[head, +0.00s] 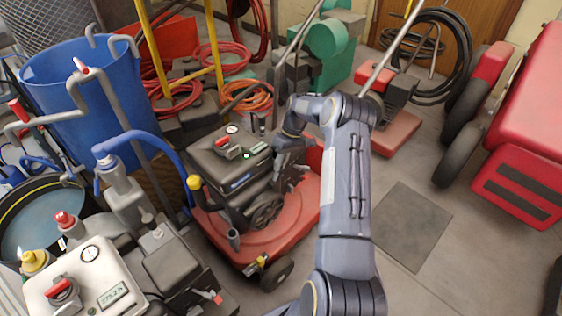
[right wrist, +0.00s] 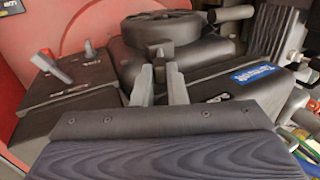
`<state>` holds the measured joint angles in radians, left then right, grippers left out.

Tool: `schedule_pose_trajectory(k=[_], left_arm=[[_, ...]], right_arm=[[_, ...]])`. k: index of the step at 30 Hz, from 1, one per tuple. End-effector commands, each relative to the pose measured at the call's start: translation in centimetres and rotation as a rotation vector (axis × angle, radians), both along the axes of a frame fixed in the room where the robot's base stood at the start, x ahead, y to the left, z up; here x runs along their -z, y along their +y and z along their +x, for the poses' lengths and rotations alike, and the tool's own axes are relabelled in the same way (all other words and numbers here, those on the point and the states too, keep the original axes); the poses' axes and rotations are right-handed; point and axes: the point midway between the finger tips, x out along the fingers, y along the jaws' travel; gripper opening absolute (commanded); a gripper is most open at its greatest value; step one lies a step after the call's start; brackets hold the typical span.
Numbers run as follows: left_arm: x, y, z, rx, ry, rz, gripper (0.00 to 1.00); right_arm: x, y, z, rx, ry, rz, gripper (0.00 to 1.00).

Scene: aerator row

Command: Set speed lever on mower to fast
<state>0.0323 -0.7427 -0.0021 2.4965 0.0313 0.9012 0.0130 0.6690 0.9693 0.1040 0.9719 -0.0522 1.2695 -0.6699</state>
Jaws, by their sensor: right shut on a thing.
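The mower (head: 285,215) has a red deck and a black engine, and stands in the middle of the head view. Its black top panel (head: 208,160) carries a red lever (head: 228,152), a gauge and a green light. My right gripper (head: 280,158) is at the engine's right side. In the right wrist view, its two grey fingers (right wrist: 159,78) are close together at the black engine housing (right wrist: 160,32), shut on a small part that they mostly hide. My left gripper is not in view.
A blue bin (head: 75,85) and grey machines with gauges crowd the left. Hoses and a green machine (head: 325,50) stand behind. A red vehicle (head: 522,120) is at the right. Bare floor (head: 415,225) lies right of my arm. A blue label (right wrist: 252,74) shows near the fingers.

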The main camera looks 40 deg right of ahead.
Motion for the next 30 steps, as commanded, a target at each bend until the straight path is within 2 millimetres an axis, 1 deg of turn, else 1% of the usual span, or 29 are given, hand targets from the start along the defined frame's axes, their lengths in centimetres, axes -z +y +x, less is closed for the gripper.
schedule_pose_trajectory(k=[10,11,15,24,26,30], left_arm=[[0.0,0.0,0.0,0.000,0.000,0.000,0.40],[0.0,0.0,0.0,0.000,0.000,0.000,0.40],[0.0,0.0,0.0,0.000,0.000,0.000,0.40],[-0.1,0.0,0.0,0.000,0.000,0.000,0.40],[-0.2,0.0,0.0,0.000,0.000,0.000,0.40],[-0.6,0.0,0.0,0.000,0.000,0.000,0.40]], right_arm=[[0.1,0.0,0.0,0.001,0.001,0.000,0.00],[0.1,0.0,0.0,0.001,0.001,0.000,0.16],[0.1,0.0,0.0,0.001,0.001,0.000,0.34],[-0.2,-0.1,0.0,0.001,0.000,0.000,0.35],[-0.6,-0.3,0.0,0.001,-0.001,-0.001,0.35],[-2.6,-1.2,0.1,0.002,-0.003,-0.003,0.35]])
